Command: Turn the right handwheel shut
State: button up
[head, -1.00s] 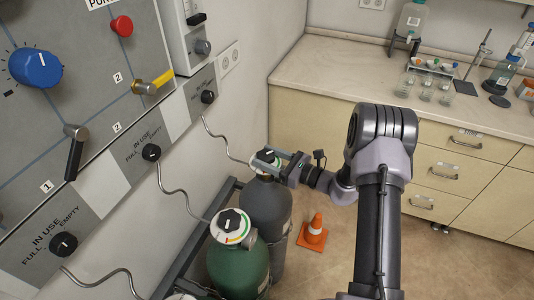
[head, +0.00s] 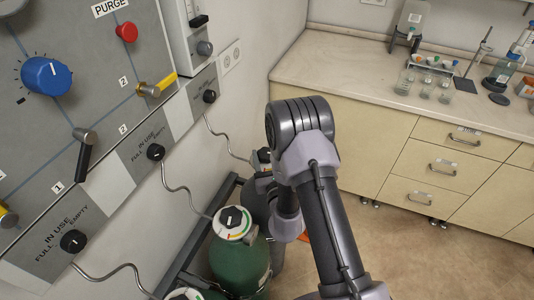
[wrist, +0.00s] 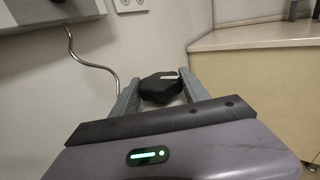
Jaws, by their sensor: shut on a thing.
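The right handwheel (wrist: 160,90) is a black knob with a pale mark on its top edge, seen in the wrist view. My gripper (wrist: 158,97) is shut on it, with one grey finger on each side. In the head view the right handwheel (head: 264,155) sits on top of the dark grey cylinder (head: 259,205), mostly covered by my arm. My gripper is largely hidden behind the arm there.
A green cylinder (head: 238,262) with a black handwheel (head: 233,217) stands nearer, to the left. The wall panel (head: 60,120) has knobs, levers and hoses. A counter (head: 350,68) with drawers stands behind and right; floor is open at the right.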

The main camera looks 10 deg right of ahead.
jog(key=shift+m+h+p, duration=0.3)
jog(key=shift+m+h, duration=0.3)
jog(key=shift+h, duration=0.3)
jog(key=o, duration=1.4)
jog(key=shift+c, duration=0.2)
jog(key=s+a+b, duration=0.1)
jog(key=s+b, duration=0.1)
jog(key=s, duration=1)
jog(key=shift+a, duration=0.2)
